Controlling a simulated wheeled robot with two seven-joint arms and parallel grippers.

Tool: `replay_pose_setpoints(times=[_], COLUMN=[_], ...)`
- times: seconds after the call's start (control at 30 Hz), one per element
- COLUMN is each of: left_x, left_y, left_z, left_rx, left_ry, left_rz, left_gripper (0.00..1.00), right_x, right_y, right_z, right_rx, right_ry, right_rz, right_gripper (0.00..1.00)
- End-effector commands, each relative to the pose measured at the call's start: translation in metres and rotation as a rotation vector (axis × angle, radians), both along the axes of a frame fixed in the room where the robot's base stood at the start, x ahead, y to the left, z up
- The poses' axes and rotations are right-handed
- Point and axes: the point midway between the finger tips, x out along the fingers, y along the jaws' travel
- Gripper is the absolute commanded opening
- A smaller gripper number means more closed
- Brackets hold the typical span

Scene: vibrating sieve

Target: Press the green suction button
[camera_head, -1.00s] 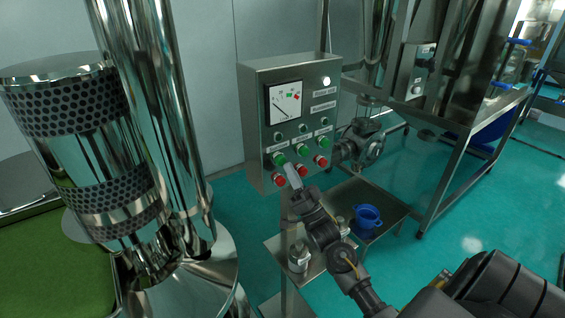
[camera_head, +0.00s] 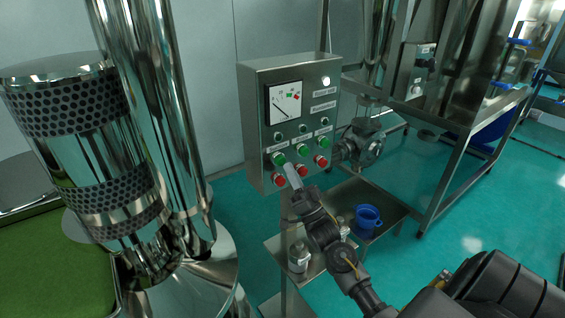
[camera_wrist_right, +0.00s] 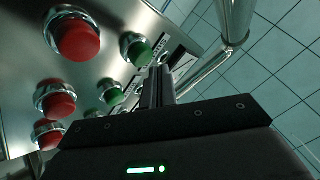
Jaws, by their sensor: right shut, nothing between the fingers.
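A steel control box (camera_head: 250,75) carries a row of green buttons above a row of red buttons. The leftmost green button (camera_head: 279,159) is by my right gripper (camera_head: 289,167); its label is too small to read. The gripper is shut and empty, its tips just below and right of that button. In the right wrist view the shut fingers (camera_wrist_right: 157,80) point up beside a green button (camera_wrist_right: 137,50), with a red button (camera_wrist_right: 78,40) to the left. I cannot tell whether the tips touch the green button. My left gripper is out of view.
A gauge (camera_head: 284,103) sits above the buttons. A steel shelf with a blue cup (camera_head: 368,217) and a metal jar (camera_head: 299,256) stands below the box. A shiny steel column (camera_head: 165,110) rises to the left. Open teal floor lies to the right.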

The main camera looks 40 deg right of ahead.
Motion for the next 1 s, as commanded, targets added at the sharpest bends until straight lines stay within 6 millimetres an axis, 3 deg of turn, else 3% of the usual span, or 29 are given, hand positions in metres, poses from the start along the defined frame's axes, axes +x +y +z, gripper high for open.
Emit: replay_pose_setpoints(times=[1.0], left_x=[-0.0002], left_y=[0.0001], left_z=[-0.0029], left_rx=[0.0], left_ry=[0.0], left_rz=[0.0], left_gripper=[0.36], right_x=[0.0086], right_y=[-0.0002], right_z=[0.0001], right_rx=[0.0], right_ry=[0.0], right_rz=[0.0], right_gripper=[0.0])
